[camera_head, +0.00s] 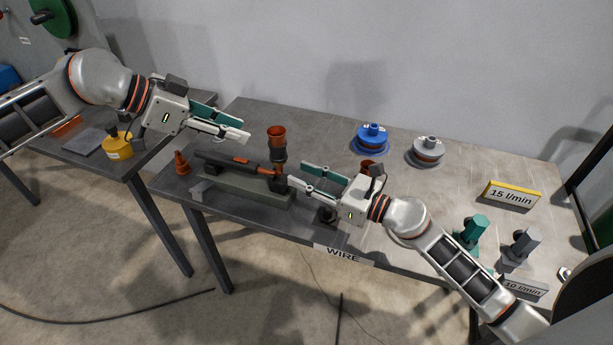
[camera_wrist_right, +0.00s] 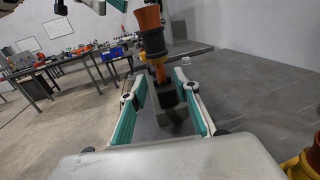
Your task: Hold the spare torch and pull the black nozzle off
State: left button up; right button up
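The spare torch (camera_head: 222,159) is a dark body with orange parts, lying on a grey stand (camera_head: 245,190) near the table's front left. Its black nozzle (camera_head: 281,184) is at the right end, beyond an orange neck. In the right wrist view a dark block-like part (camera_wrist_right: 170,112) shows between the finger pads; I cannot tell whether it is the nozzle or the stand. My left gripper (camera_head: 245,131) is open and empty above and behind the torch. My right gripper (camera_head: 297,177) is open, its fingertips close to the nozzle end; contact cannot be told.
An orange cup on a dark base (camera_head: 277,137) stands behind the torch. An orange cone (camera_head: 182,163) is left of it. Blue (camera_head: 372,137) and grey (camera_head: 428,150) spools stand farther back. A "WIRE" label (camera_head: 343,255) marks the front edge. A yellow container (camera_head: 117,146) is on the side table.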

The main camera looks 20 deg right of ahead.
aim_at(280, 174)
jog(key=shift+x, duration=3.8)
grip_shut()
